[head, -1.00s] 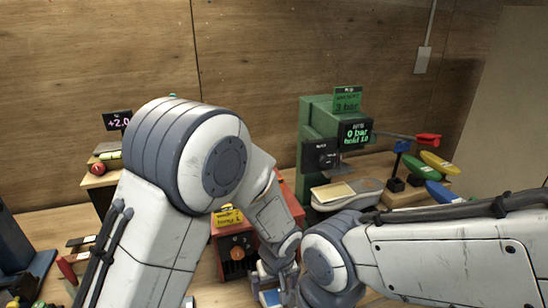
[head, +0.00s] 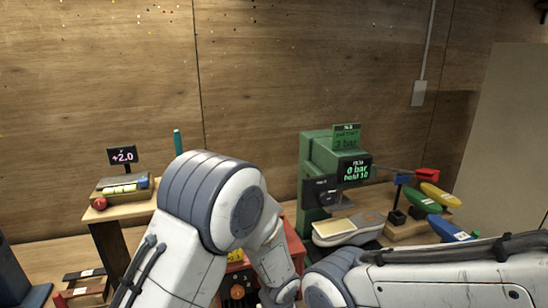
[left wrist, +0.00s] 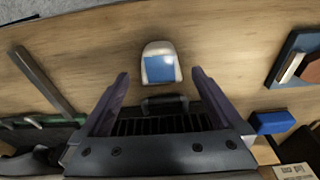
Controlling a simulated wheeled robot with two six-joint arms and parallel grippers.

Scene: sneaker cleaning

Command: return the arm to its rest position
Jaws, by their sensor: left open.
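My left arm (head: 185,250) comes in from the lower left, bends at a rounded joint and runs down toward the picture's bottom middle. Its gripper is outside the head view. In the left wrist view my left gripper (left wrist: 160,76) is open, its two dark fingers spread with nothing between them. A pale rounded piece with a blue patch (left wrist: 152,49) lies on the wooden surface just ahead of the fingertips. My right arm (head: 440,278) reaches in from the right along the bottom. Its gripper is not visible.
A green press (head: 318,165) with a "0 bar" display stands behind the arms, a pale shoe-shaped piece (head: 335,240) before it. Coloured paddles (head: 420,200) are at right. A wooden stand (head: 112,207) is at left. A red box (head: 293,243) is partly hidden by my left arm.

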